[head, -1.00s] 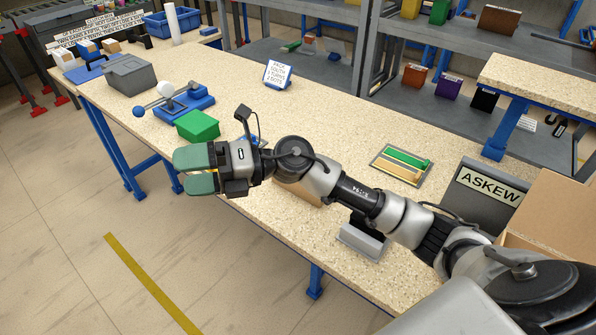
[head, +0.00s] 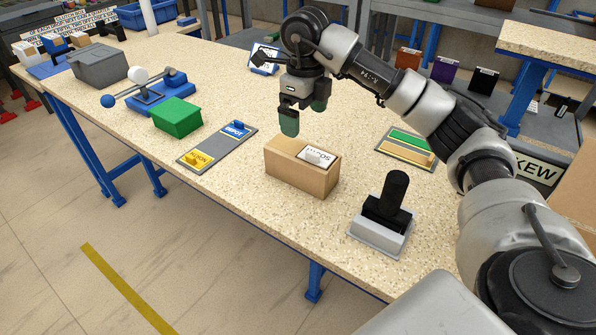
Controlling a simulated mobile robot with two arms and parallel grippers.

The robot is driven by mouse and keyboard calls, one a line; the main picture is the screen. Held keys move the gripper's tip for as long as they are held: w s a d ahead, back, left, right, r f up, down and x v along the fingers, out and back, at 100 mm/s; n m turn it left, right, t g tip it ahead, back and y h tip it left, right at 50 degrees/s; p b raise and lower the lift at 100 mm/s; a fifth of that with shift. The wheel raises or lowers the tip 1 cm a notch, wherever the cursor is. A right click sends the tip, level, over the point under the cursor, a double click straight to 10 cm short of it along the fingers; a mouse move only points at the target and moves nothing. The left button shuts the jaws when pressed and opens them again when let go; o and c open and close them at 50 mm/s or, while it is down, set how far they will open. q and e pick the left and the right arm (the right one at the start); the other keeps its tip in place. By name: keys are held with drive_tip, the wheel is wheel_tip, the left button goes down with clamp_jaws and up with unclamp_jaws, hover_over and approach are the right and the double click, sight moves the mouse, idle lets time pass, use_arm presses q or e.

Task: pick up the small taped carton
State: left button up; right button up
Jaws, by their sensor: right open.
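A small tan carton (head: 296,172) sits on the near part of the speckled bench, with a white lettered piece (head: 318,156) at its top right. I cannot make out any tape on it. My right gripper (head: 304,115) hangs above and slightly behind the carton, fingers pointing down with green tips. It is open, empty and apart from the carton. My left gripper is out of view.
Left of the carton are a grey plate with yellow and blue labelled pieces (head: 217,146), a green box (head: 177,117) and a blue balance-like device (head: 150,94). A black-handled stamp-like tool (head: 392,197) stands to the right, nearer the front edge. Small cartons (head: 53,45) stand far left.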

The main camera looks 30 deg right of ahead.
sight(302, 151)
drive_tip(key=f, duration=0.4)
drive_tip(key=shift+s+f, duration=0.2)
drive_tip(key=shift+f, duration=0.1)
drive_tip(key=f, duration=0.1)
drive_tip(key=f+p, duration=0.1)
drive_tip(key=f, duration=0.2)
drive_tip(key=shift+a+f+p, duration=0.3)
drive_tip(key=shift+f+p, duration=0.1)
drive_tip(key=shift+w+f, duration=0.1)
drive_tip(key=shift+f, duration=0.4)
drive_tip(key=c, duration=0.9)
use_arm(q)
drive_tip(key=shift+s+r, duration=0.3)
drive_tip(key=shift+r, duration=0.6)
use_arm(e)
drive_tip(key=shift+r, duration=0.1)
drive_tip(key=shift+c, duration=1.2)
drive_tip(key=shift+r, duration=0.1)
